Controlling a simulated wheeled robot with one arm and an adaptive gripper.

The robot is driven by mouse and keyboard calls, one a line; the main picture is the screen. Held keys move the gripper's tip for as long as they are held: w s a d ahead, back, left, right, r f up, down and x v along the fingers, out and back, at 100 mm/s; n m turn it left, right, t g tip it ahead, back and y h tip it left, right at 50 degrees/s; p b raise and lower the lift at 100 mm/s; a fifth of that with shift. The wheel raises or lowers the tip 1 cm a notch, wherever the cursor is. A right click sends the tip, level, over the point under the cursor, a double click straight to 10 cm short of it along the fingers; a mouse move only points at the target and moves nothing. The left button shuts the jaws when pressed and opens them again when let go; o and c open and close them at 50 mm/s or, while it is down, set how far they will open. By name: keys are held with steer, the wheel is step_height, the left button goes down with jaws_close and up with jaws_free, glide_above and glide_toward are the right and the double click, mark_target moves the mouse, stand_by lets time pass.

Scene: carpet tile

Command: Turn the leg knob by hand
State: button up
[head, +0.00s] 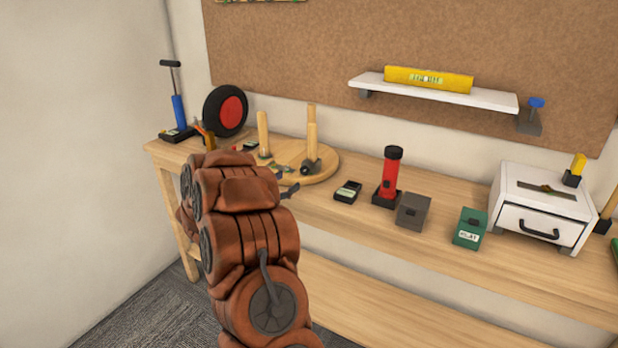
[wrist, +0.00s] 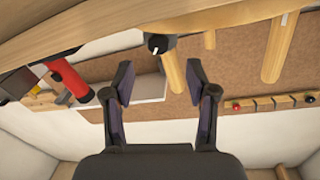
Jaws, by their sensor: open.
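A round wooden board (head: 325,167) lies on the workbench with wooden legs standing up from it. One leg (head: 311,134) has a dark knob (head: 310,167) near its base. In the wrist view this knob (wrist: 158,44) is black with a white mark, and its leg (wrist: 174,78) runs down between my fingers in the picture. My gripper (wrist: 160,84) is open, with a finger to either side of that line and the knob beyond the tips. No contact with the knob shows. In the head view my gripper (head: 287,182) is small beside the board, partly hidden by my arm.
Another leg (head: 263,132) stands left of the knobbed one. Right of the board are a small black device (head: 347,191), a red flashlight (head: 390,172), a grey box (head: 413,211) and a green box (head: 470,228). A wheel (head: 225,111) stands behind my arm.

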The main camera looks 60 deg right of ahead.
mark_target(303, 171)
steer(key=shift+s+d+p, duration=0.2)
steer(key=shift+d, duration=1.55)
steer(key=shift+s+d+p, duration=0.15)
steer(key=shift+s+d, duration=0.05)
steer(key=shift+d, duration=1.5)
jaws_close()
steer(key=shift+r, duration=0.1)
